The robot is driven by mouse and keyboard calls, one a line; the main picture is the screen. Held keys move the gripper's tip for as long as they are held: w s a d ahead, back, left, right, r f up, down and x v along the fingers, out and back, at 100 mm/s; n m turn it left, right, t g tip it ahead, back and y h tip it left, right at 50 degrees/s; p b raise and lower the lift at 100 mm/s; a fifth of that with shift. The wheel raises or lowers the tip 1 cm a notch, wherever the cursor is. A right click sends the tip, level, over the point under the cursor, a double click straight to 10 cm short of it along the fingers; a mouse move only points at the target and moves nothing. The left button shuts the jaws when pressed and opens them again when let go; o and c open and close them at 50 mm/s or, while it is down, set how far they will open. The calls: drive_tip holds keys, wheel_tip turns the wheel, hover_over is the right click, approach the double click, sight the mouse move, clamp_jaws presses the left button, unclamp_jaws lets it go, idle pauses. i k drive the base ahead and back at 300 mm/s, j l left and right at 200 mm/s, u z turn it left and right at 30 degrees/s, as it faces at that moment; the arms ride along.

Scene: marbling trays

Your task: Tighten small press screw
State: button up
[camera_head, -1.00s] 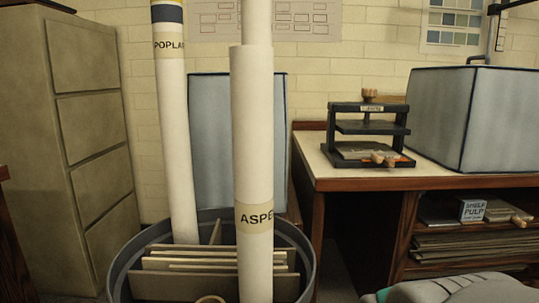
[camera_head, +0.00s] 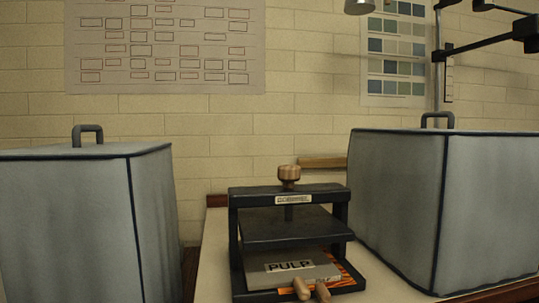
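The small press (camera_head: 290,229) is a dark frame standing on the pale tabletop in the middle of the head view. Its screw has a wooden knob (camera_head: 289,173) on top of the upper beam. The dark pressing plate (camera_head: 285,224) hangs level partway down the frame. A grey block labelled PULP (camera_head: 310,268) lies on the press base below it, with a clear gap between block and plate. My gripper is not in this view.
A large grey-blue covered box (camera_head: 445,205) with a handle stands close to the right of the press. Another covered box (camera_head: 90,225) stands at the left. Bare tabletop (camera_head: 212,265) shows left of the press. A lamp arm (camera_head: 490,40) reaches in at upper right.

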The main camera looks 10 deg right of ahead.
sight(289, 174)
drive_tip(key=i+l, duration=0.2)
drive_tip(key=z, duration=0.95)
drive_tip(key=l+z, duration=0.25)
drive_tip(key=l, duration=0.15)
drive_tip(key=i+l+z, duration=0.1)
drive_tip(key=l+z, duration=0.2)
drive_tip(key=i+l+z, duration=0.25)
drive_tip(key=l, duration=0.2)
drive_tip(key=l+z, duration=0.25)
drive_tip(key=l+u, duration=0.1)
drive_tip(key=u, duration=2.15)
drive_tip(key=i+j+u, duration=0.1)
drive_tip(key=i+j, duration=0.15)
drive_tip(key=i+j+u, duration=0.15)
drive_tip(key=i, duration=0.25)
